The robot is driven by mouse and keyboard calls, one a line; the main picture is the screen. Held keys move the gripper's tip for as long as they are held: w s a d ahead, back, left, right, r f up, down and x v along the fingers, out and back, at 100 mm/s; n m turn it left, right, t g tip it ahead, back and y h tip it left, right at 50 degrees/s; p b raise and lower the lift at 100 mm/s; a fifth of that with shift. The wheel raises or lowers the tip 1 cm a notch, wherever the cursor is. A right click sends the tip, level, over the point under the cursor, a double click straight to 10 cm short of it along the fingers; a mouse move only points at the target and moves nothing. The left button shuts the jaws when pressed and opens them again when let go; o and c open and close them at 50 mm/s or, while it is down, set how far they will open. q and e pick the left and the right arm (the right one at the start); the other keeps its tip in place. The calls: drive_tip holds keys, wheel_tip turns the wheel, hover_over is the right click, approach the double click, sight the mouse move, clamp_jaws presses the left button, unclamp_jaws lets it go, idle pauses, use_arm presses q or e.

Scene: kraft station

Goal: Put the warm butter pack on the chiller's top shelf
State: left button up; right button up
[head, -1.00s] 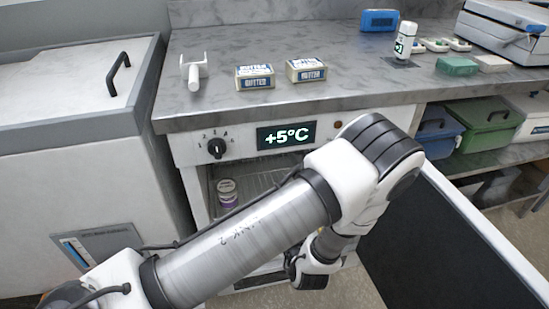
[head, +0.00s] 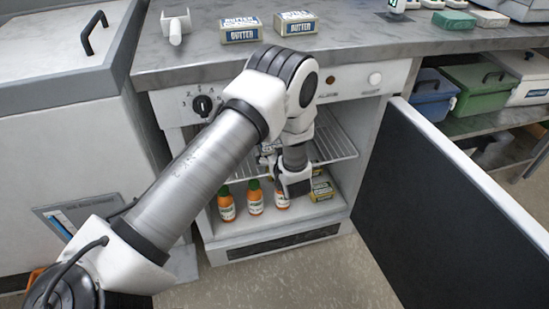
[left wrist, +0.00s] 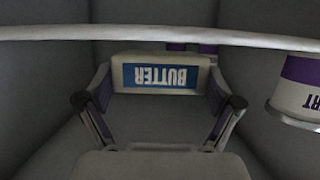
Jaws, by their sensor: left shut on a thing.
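My left gripper (left wrist: 160,92) is shut on a butter pack (left wrist: 160,74), whose blue label reads upside down in the left wrist view. In the head view my left wrist is inside the open chiller (head: 212,236), and my arm hides the fingers and the held pack. The wire top shelf (head: 335,145) shows behind and right of the arm. In the left wrist view a pale bar crosses above the pack; whether the pack touches a shelf I cannot tell. My right gripper is out of view.
Orange bottles (head: 227,205) and a yellow pack (head: 321,190) stand on the chiller floor. A purple-banded tub (left wrist: 300,98) is right of the gripper. The open door (head: 440,200) stands at the right. Two butter packs (head: 240,31) (head: 297,22) lie on the counter (head: 200,58).

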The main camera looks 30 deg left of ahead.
use_arm(q)
drive_tip(key=shift+w+f, duration=0.1)
drive_tip(key=shift+f, duration=0.45)
drive_tip(key=shift+r, duration=0.1)
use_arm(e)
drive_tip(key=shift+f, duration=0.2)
use_arm(q)
drive_tip(key=o, duration=1.1)
drive_tip(key=shift+c, duration=0.2)
